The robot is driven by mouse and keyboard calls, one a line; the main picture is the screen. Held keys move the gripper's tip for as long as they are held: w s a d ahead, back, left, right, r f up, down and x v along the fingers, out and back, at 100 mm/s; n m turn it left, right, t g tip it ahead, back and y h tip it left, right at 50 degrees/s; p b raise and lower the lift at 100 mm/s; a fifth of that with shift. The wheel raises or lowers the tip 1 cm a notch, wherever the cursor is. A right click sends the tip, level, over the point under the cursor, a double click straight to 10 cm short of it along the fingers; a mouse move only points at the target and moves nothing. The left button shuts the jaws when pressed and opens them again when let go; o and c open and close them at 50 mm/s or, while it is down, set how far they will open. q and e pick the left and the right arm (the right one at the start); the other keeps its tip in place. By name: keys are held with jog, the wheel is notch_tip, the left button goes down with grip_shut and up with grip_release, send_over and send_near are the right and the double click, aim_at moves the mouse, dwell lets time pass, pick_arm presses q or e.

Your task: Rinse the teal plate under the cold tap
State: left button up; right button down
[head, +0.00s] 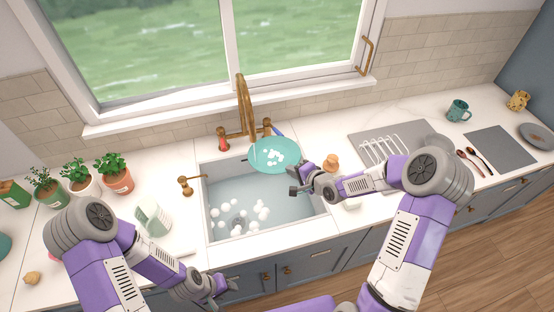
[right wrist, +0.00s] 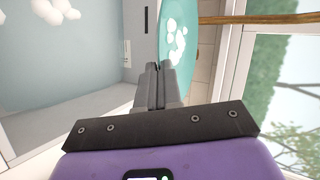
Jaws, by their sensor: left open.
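The teal plate (head: 274,154), with white suds on its face, is held up over the back right of the sink, by the brass tap (head: 243,105). My right gripper (head: 302,178) is at its right edge, its fingers close together on the rim; the plate also shows beyond the fingers in the right wrist view (right wrist: 178,40). A blue-marked handle (head: 277,131) stands right of the spout, partly behind the plate, and a red-marked one (head: 223,143) stands left. I see no running water. My left gripper (head: 222,286) is open and empty in front of the counter.
The sink (head: 203,205) holds water with several suds clumps. A brass soap pump (head: 186,182) and a pale green-and-white container (head: 153,217) stand left of it. Potted herbs (head: 115,172) stand further left. A wooden-topped brush (head: 331,162) and a drying rack (head: 385,149) lie right.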

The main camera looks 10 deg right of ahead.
jog(key=shift+w+d, duration=0.25)
jog(key=shift+w, duration=0.05)
jog(key=shift+s+a, duration=0.15)
jog(key=shift+s+a, duration=0.25)
jog(key=shift+s, duration=0.15)
jog(key=s+d+p, duration=0.4)
jog(key=d, duration=0.3)
dwell(0.7)
